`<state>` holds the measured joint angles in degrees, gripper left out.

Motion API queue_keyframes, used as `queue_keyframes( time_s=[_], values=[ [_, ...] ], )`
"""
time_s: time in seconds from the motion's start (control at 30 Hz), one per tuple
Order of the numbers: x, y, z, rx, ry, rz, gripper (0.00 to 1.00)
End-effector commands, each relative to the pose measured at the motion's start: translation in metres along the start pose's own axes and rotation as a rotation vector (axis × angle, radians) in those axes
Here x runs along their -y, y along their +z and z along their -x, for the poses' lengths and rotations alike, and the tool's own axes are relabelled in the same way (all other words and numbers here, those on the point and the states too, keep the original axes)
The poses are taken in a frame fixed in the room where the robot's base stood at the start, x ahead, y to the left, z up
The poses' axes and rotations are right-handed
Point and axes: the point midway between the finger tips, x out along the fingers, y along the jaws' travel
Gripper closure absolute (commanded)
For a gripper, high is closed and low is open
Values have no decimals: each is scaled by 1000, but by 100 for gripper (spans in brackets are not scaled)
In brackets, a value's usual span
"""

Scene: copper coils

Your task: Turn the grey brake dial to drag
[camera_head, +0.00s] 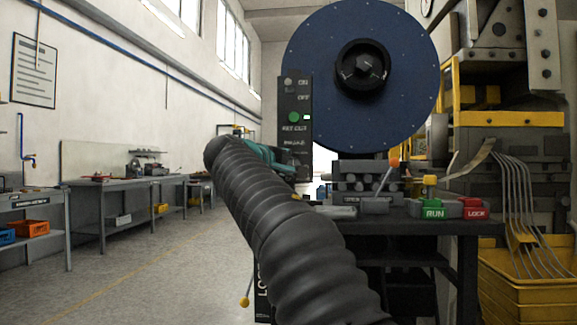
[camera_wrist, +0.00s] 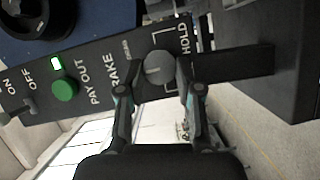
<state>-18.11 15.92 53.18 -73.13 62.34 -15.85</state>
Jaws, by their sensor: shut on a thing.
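The grey brake dial (camera_wrist: 158,68) is a round knob on the dark control panel (camera_wrist: 95,75), beside the words BRAKE and HOLD. A smaller word on its other side is too blurred to read surely. My gripper (camera_wrist: 158,83) has one finger on each side of the dial and is shut on it. I cannot tell which mark the dial points to. In the head view the panel (camera_head: 295,105) stands upright left of the blue reel, and my gripper (camera_head: 268,156) is at its lower end. The dial is hidden there.
The panel also has an ON/OFF switch (camera_wrist: 28,105) and a green PAY OUT button (camera_wrist: 64,89). A large blue reel (camera_head: 330,50) stands behind. A bench (camera_head: 440,226) with RUN and LOCK blocks is to the right. The aisle at left is clear.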

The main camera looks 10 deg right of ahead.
Motion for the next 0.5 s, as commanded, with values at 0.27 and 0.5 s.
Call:
queue_keyframes(
  time_s=[0.27, 0.5],
  values=[
    [1, 0, 0, 1, -1, 1, 40],
    [0, 0, 3, -1, 0, 1, 40]
  ],
)
